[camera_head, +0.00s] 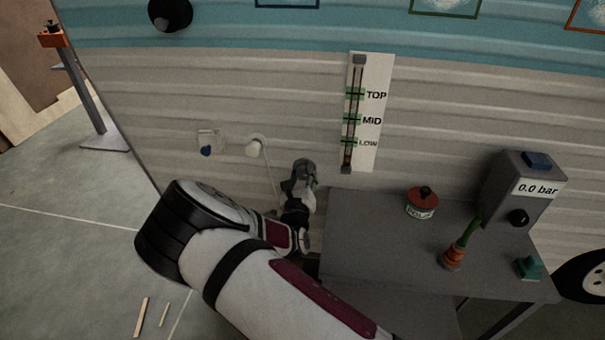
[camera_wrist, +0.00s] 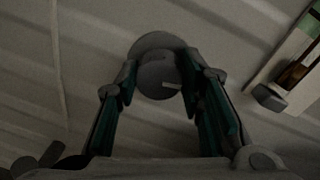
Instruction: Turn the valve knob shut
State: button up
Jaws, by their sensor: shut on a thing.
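The valve knob (camera_wrist: 157,82) is a round grey knob with a pale mark, in front of a larger grey disc (camera_wrist: 150,45) on the ribbed camper wall. My gripper (camera_wrist: 160,72) has its green-padded fingers on both sides of the knob, shut on it. In the head view my gripper (camera_head: 300,190) is at the wall, below and left of the level gauge (camera_head: 358,112), and largely hides the knob there. The gauge is marked TOP, MID and LOW. How far the knob is turned is not clear.
A grey table (camera_head: 380,240) stands close to the right of my gripper. It bears a red-and-white tin (camera_head: 422,204), an orange fitting (camera_head: 453,257), a green block (camera_head: 529,267) and a box reading 0.0 bar (camera_head: 522,190). A white round fitting (camera_head: 254,147) and a blue-knobbed plate (camera_head: 208,140) are on the wall, left.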

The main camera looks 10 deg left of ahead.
jog(key=n+p, duration=0.2)
jog(key=n, duration=0.1)
jog(key=shift+n, duration=0.3)
jog(key=n+p, duration=0.1)
jog(key=n, duration=0.3)
jog(key=shift+a+p, duration=0.1)
jog(key=shift+p, duration=0.2)
jog(key=n, duration=0.4)
jog(key=shift+f+n+h+p, duration=0.1)
jog(key=shift+n+h+p, duration=0.2)
jog(key=shift+h, duration=0.1)
jog(key=shift+n, duration=1.4)
jog(key=o, duration=1.2)
jog(key=shift+c, duration=0.2)
jog(key=s, duration=1.2)
jog(key=shift+a+r, duration=0.25)
jog(key=shift+r, duration=0.05)
